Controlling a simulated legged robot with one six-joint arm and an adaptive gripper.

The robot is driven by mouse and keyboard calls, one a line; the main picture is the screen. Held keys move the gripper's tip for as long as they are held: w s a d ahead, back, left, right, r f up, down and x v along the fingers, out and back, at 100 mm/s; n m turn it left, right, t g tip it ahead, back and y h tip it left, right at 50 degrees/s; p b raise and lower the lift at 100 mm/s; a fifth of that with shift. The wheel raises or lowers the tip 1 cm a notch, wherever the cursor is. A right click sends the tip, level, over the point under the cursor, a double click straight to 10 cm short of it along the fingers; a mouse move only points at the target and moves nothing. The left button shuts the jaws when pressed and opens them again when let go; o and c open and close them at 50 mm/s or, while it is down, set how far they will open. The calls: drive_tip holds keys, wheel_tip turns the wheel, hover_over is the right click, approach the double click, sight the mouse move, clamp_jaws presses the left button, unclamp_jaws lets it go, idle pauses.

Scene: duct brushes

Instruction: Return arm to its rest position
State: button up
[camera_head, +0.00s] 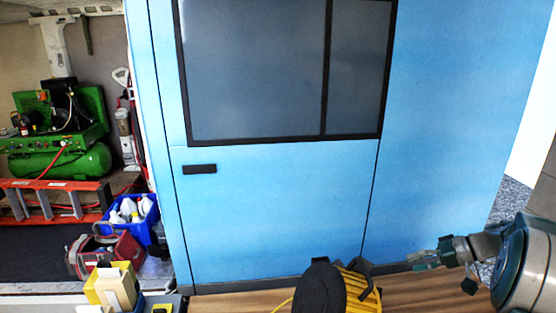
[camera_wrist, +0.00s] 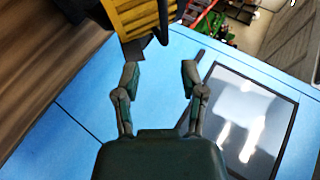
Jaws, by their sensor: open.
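My gripper (camera_head: 428,260) is at the lower right of the head view, at the end of my arm, in front of the lower part of a blue panelled surface. In the wrist view my gripper (camera_wrist: 160,76) has its two fingers spread apart with nothing between them. The arm appears bent low at the right edge of the head view.
A blue door (camera_head: 280,210) with a dark window (camera_head: 255,70) fills the middle. A black and yellow reel (camera_head: 362,292) stands left of my gripper on a wooden surface (camera_head: 420,292). A blue crate (camera_head: 150,222), red bag (camera_head: 122,248) and green compressor (camera_head: 62,160) are left.

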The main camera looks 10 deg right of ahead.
drive_tip(key=s+a+r+n+g+h, duration=0.1)
drive_tip(key=s+a+r+h, duration=0.25)
drive_tip(key=a, duration=0.55)
drive_tip(key=s+a+r+g+h, duration=0.2)
drive_tip(key=s+a+r, duration=0.15)
drive_tip(key=a, duration=0.45)
drive_tip(key=s+a+t+h, duration=0.2)
drive_tip(key=s+a, duration=0.2)
drive_tip(key=s, duration=0.3)
drive_tip(key=s+a+n+t+h, duration=0.1)
drive_tip(key=s+a+h, duration=0.2)
drive_tip(key=s, duration=0.4)
drive_tip(key=shift+a+f+n+t, duration=0.3)
drive_tip(key=shift+a+t, duration=0.1)
drive_tip(key=shift+a, duration=0.2)
drive_tip(key=shift+d, duration=0.1)
